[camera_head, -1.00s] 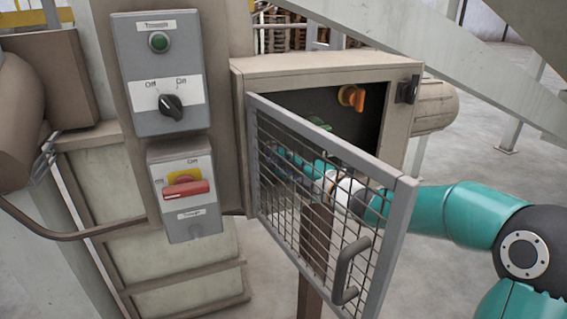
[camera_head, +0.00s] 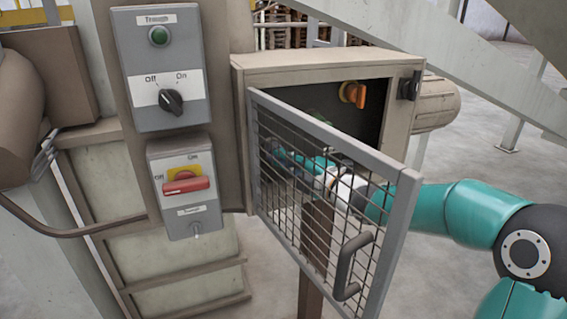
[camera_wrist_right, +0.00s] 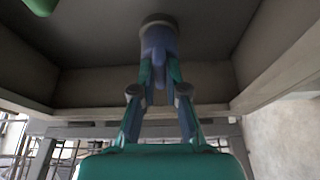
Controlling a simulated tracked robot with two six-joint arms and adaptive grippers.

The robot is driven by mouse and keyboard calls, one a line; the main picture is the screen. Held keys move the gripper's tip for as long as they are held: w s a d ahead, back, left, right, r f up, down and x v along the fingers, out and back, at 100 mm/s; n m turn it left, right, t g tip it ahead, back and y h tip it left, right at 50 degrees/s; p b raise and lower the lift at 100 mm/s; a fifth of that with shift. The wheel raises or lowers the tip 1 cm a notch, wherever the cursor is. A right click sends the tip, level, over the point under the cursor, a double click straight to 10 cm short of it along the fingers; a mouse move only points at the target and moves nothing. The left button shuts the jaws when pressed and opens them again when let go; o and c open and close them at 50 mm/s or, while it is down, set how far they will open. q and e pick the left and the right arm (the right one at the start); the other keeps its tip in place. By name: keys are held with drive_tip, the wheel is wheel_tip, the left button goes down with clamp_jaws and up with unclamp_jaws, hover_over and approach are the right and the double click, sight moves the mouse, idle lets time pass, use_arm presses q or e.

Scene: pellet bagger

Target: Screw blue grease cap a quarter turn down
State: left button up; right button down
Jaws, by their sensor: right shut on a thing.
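The blue grease cap (camera_wrist_right: 158,42) sticks out from the dark back of the open cabinet in the right wrist view. It has a round base and a narrower grip part. My right gripper (camera_wrist_right: 160,73) has its fingers on either side of that part and is shut on it. In the head view my right gripper (camera_head: 285,158) reaches into the cabinet behind the mesh door, which partly hides it. The cap cannot be made out there. My left gripper is in neither view.
The mesh door (camera_head: 392,222) stands open in front of my right forearm. An orange knob (camera_head: 353,95) is in the cabinet (camera_head: 325,67). A green part (camera_wrist_right: 42,4) shows at the wrist view's top left. Two switch boxes (camera_head: 189,120) (camera_head: 204,215) are on the left post.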

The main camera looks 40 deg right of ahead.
drive_tip(key=m+t+h+b, duration=0.1)
drive_tip(key=m+b, duration=0.4)
drive_tip(key=b, duration=0.1)
drive_tip(key=f+m+t+h+b, duration=0.1)
drive_tip(key=m+b, duration=0.3)
drive_tip(key=b, duration=0.3)
drive_tip(key=f+m+t+h+b, duration=0.1)
drive_tip(key=m+t+h+b, duration=0.1)
drive_tip(key=m+b, duration=0.3)
drive_tip(key=shift+w+a+m+b, duration=0.1)
drive_tip(key=shift+a+m+b, duration=0.25)
drive_tip(key=shift+b, duration=0.6)
drive_tip(key=m+h+b, duration=0.1)
drive_tip(key=m, duration=0.1)
drive_tip(key=shift+a+r+m+h+b, duration=0.1)
drive_tip(key=shift+m+h+b, duration=0.2)
drive_tip(key=shift+m+b, duration=0.1)
drive_tip(key=shift+r+m+h+b, duration=0.1)
drive_tip(key=shift+m+h+b, duration=0.4)
drive_tip(key=shift+m, duration=0.55)
drive_tip(key=c, duration=1.2)
unclamp_jaws()
drive_tip(key=shift+r, duration=0.25)
